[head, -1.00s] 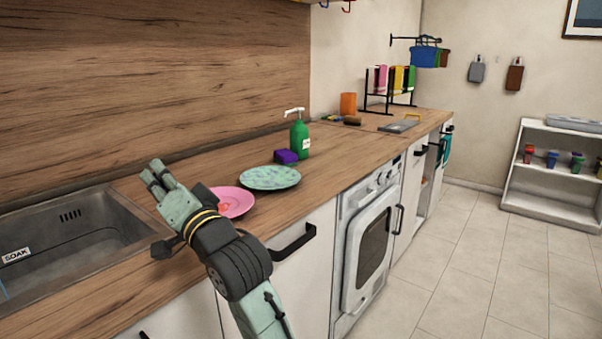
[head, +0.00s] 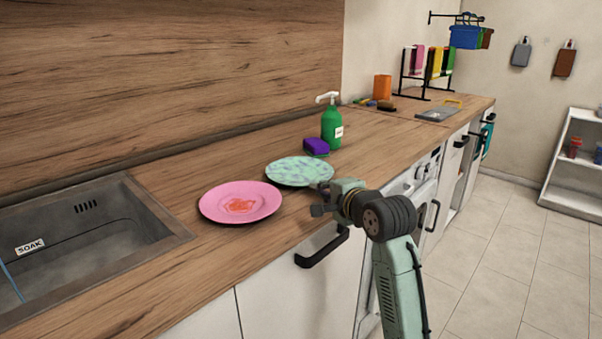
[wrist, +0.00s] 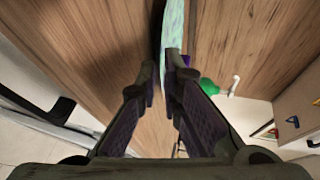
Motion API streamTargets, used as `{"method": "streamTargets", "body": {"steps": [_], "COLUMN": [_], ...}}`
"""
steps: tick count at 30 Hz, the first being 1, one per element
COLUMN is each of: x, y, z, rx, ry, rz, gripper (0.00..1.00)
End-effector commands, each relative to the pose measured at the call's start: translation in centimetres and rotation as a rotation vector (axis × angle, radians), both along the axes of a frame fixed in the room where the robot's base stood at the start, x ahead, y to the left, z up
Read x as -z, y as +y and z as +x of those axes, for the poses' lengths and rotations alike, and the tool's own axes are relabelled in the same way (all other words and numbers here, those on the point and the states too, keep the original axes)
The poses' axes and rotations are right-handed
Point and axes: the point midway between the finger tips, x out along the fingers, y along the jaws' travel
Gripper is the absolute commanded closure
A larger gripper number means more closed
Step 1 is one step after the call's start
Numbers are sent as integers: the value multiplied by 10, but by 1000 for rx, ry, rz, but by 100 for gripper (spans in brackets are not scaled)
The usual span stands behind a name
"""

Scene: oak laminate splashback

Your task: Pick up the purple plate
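No plainly purple plate shows. A pink plate (head: 218,205) with a red stain lies on the wooden counter beside the sink in the head view. A mottled green and lavender plate (head: 298,171) lies just behind it to the right. My gripper (head: 318,198) is at the counter's front edge, by the near right rim of the mottled plate. In the wrist view my gripper (wrist: 160,82) has its fingers apart. The mottled plate (wrist: 174,32) shows nearly edge-on beyond and partly between the fingertips; I cannot tell whether they touch it.
A purple sponge (head: 316,147) and green soap bottle (head: 332,129) stand behind the mottled plate. The sink (head: 85,235) is at left. A black drawer handle (head: 322,247) sticks out below the counter edge.

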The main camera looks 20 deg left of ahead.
Motion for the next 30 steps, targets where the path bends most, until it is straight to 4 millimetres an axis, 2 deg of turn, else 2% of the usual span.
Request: {"method": "streamTargets", "body": {"steps": [13,22,25,30], "x": [11,14,13,13], "y": [35,38,38,38], "z": [36,39,39,39], "rx": [-1,-1,-1,-1], "ry": [-1,-2,-2,-2], "rz": [-1,-1,-1,-1], "gripper": [93,93,100,100]}}
